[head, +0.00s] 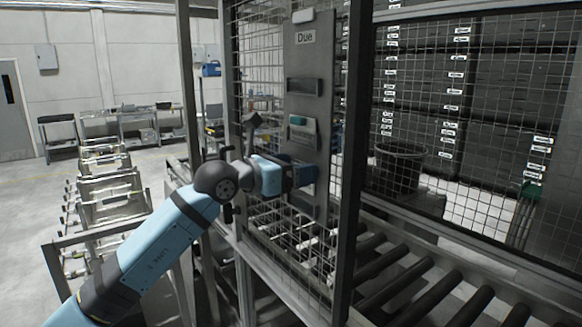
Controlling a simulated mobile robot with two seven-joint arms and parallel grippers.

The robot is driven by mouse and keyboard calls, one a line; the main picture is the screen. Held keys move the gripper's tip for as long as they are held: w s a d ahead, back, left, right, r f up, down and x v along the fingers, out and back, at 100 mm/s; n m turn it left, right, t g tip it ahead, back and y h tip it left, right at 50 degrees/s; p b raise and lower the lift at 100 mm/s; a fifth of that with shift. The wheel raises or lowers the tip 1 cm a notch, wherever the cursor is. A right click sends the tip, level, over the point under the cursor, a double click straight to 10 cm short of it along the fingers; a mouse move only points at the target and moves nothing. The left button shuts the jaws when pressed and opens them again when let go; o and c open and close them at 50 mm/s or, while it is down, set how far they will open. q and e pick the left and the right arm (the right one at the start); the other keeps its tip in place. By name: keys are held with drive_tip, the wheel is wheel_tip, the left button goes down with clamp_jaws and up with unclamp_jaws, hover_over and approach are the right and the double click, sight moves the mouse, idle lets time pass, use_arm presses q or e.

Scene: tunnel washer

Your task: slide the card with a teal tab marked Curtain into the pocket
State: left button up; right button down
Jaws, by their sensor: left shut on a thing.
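A tall grey panel marked Due (305,60) stands against the wire mesh. A dark slot-like pocket (304,87) shows in its upper part. My left gripper (304,176) is at the panel's lower part, just below this card. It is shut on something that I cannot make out. Whether it touches the panel is unclear. My right gripper is not in view.
A dark post (353,150) and wire mesh (450,130) stand right of the panel. A roller conveyor (430,290) runs at the lower right. A dark round tub (398,166) is behind the mesh. Metal racks (105,190) stand at the left, with open floor beside them.

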use_arm(q)
drive_tip(key=shift+f+b, duration=0.85)
drive_tip(key=shift+f, duration=0.5)
drive_tip(key=shift+f+b, duration=0.4)
drive_tip(key=shift+f+b, duration=0.35)
drive_tip(key=shift+f, duration=0.1)
idle(0.6)
drive_tip(key=o, duration=0.7)
drive_tip(key=shift+a, duration=0.1)
